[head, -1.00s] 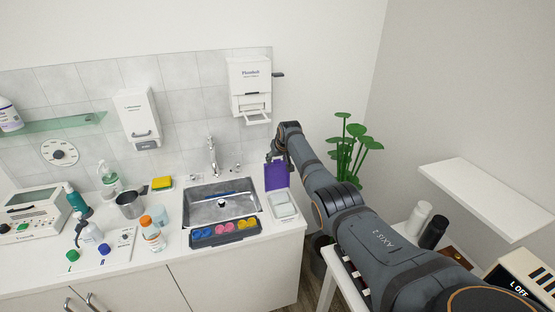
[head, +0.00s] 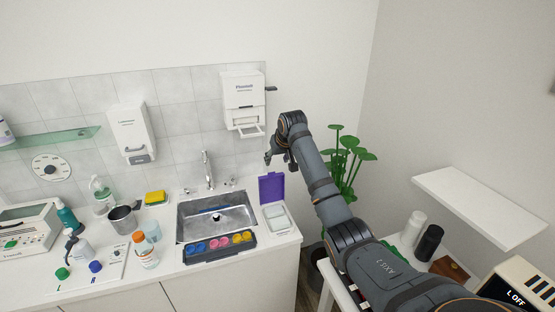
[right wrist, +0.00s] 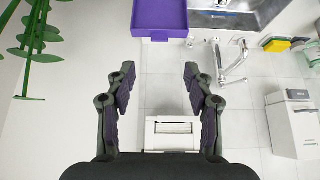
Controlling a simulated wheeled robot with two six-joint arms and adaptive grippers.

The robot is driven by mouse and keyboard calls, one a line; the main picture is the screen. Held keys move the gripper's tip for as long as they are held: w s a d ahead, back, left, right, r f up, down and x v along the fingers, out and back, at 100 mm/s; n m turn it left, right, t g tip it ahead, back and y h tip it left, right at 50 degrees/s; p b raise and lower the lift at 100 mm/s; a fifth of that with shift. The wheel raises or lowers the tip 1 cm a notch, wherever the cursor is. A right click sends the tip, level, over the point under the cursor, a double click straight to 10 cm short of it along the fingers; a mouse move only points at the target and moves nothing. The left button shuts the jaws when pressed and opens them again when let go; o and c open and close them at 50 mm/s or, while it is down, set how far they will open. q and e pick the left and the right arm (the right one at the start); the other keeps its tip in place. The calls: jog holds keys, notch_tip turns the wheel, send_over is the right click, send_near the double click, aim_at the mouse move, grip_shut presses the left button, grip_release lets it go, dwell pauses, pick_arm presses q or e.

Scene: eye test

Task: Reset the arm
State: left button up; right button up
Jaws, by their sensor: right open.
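My right arm reaches in from the lower right of the head view. Its gripper (head: 280,160) hangs above the back right of the counter, just above the raised purple lid (head: 271,187) of a white box (head: 277,217). In the right wrist view the fingers of this gripper (right wrist: 160,73) stand wide apart with nothing between them. The purple lid (right wrist: 160,15) shows beyond the fingertips. My left gripper is in neither view.
A sink (head: 216,214) and a dark tray (head: 219,246) with coloured pieces are left of the box. A wall dispenser (head: 243,98) is above left of the gripper, and a plant (head: 350,160) stands behind the arm. A white shelf (head: 477,207) is at right.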

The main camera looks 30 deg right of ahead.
jog(key=shift+f, duration=0.1)
dwell(0.4)
jog(key=s+a+f+n+g, duration=0.1)
jog(key=s+a+f+n, duration=0.1)
jog(key=s+a+f, duration=0.5)
jog(key=s+a+f+n+g, duration=0.1)
jog(key=s+a+f, duration=0.3)
jog(key=s+f, duration=0.65)
jog(key=s+a+f, duration=0.2)
jog(key=s+a, duration=0.1)
jog(key=s, duration=0.8)
jog(key=s+a+f, duration=0.2)
jog(key=s+a, duration=0.1)
jog(key=s, duration=0.7)
notch_tip(320, 180, down, 28)
jog(key=s+d+g+b, duration=0.2)
jog(key=s+d+f+g+b, duration=0.1)
jog(key=s+f+b, duration=0.1)
jog(key=s+f, duration=1.6)
jog(key=shift+s+d+f+y, duration=0.3)
jog(key=shift+s+y, duration=0.1)
